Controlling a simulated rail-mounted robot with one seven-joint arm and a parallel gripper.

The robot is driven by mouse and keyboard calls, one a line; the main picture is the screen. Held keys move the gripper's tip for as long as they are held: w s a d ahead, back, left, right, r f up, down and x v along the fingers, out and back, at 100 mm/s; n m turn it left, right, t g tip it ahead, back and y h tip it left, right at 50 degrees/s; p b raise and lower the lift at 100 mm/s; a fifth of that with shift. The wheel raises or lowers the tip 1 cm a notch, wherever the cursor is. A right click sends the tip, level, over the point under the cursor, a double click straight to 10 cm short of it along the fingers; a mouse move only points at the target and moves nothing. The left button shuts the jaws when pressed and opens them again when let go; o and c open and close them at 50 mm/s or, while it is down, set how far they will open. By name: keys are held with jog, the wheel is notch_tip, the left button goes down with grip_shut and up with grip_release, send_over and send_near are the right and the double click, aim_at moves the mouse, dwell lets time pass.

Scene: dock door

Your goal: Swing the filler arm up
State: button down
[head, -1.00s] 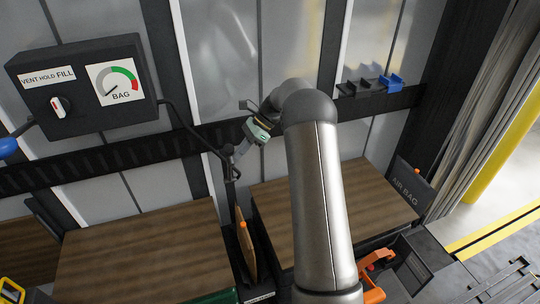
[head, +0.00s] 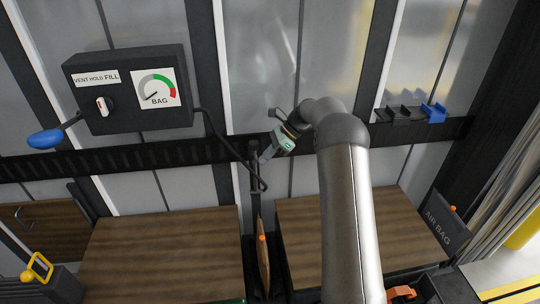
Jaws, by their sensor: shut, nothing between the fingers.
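The dark filler arm (head: 254,172) stands roughly upright in the gap between two wooden-faced crates. A black hose runs from the gauge box to it. My gripper (head: 265,157) is shut and empty, pointing down and left beside the filler arm's upper end. I cannot tell whether its fingertips touch the filler arm. An orange-tipped tan bag edge (head: 263,252) shows below, between the crates. The gauge box (head: 127,88) hangs at upper left with a BAG dial (head: 158,88), its needle at lower left, and a selector knob (head: 104,106).
A blue-handled lever (head: 46,139) sticks out left of the gauge box. Wooden crates (head: 160,250) and (head: 350,232) stand either side of the gap. A black rail (head: 100,164) crosses the wall. A blue clip (head: 434,113) sits on it at right. An AIR BAG holder (head: 445,222) stands lower right.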

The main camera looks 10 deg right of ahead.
jog(key=s+d, duration=0.1)
jog(key=s, duration=0.3)
jog(key=w+d+b, duration=0.3)
jog(key=w+d, duration=0.3)
jog(key=d, duration=0.2)
jog(key=shift+w, duration=0.4)
dwell(0.3)
